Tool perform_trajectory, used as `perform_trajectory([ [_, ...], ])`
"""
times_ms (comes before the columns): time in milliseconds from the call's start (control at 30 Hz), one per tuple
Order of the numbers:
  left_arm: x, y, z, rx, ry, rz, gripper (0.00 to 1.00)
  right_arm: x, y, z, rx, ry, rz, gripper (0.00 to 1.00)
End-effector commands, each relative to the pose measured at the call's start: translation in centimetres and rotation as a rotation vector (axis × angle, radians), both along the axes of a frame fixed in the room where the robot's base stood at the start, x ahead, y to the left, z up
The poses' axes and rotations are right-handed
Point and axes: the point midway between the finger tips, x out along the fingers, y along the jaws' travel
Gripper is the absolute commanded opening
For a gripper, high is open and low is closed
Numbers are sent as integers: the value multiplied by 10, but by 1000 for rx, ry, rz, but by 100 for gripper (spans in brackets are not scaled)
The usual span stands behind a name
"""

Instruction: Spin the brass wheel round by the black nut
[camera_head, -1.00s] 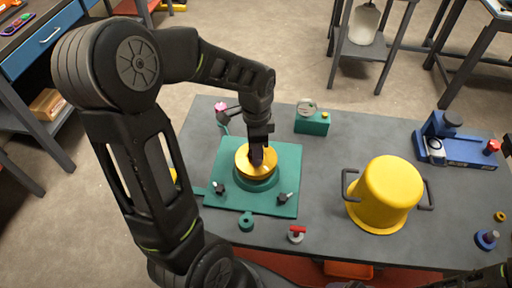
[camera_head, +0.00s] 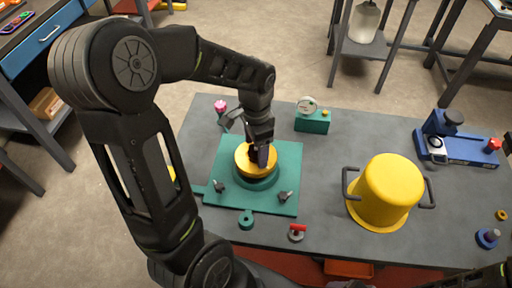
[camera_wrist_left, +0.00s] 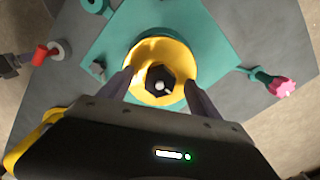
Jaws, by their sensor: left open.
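The brass wheel (camera_head: 243,161) is a yellow disc on a round green base in the middle of a green plate (camera_head: 285,163). In the left wrist view the wheel (camera_wrist_left: 183,58) shows a hollow face with the black nut (camera_wrist_left: 160,81) at its centre and a pale tip in the nut. My left gripper (camera_head: 259,158) points down over the wheel. In the left wrist view its open fingers (camera_wrist_left: 158,86) stand on either side of the nut, apart from it in the picture. The head view hides most of the nut behind the fingers.
Two dark clamps (camera_head: 285,196) sit at the plate's front corners. A pink-knobbed part (camera_head: 220,107) and a green block with a dial (camera_head: 312,121) stand behind. A yellow pot (camera_head: 385,190) stands right. Grey table (camera_head: 335,160) is clear between plate and pot.

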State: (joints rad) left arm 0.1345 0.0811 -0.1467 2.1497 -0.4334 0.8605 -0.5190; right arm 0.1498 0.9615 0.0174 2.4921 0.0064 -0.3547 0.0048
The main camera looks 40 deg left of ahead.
Motion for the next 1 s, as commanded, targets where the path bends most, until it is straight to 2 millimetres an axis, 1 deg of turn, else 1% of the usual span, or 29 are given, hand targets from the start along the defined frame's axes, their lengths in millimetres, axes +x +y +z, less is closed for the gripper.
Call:
perform_trajectory([
  [33,0,0,-2,0,-1,87,73,0,0,-4,0,0,0,73],
  [300,0,0,-2,0,-1,597,73,0,0,-13,0,0,0,73],
  [400,0,0,-2,0,-2,783,73,0,0,-16,0,0,0,73],
  [500,0,0,-1,-1,-1,931,73,0,0,-17,0,0,0,73],
  [633,0,0,0,-1,-1,1018,73,0,0,-18,0,0,0,73],
  [833,0,0,0,0,0,1022,73,0,0,-17,0,0,0,73],
  [1000,0,0,0,0,0,1021,60,0,0,-17,0,0,0,73],
])
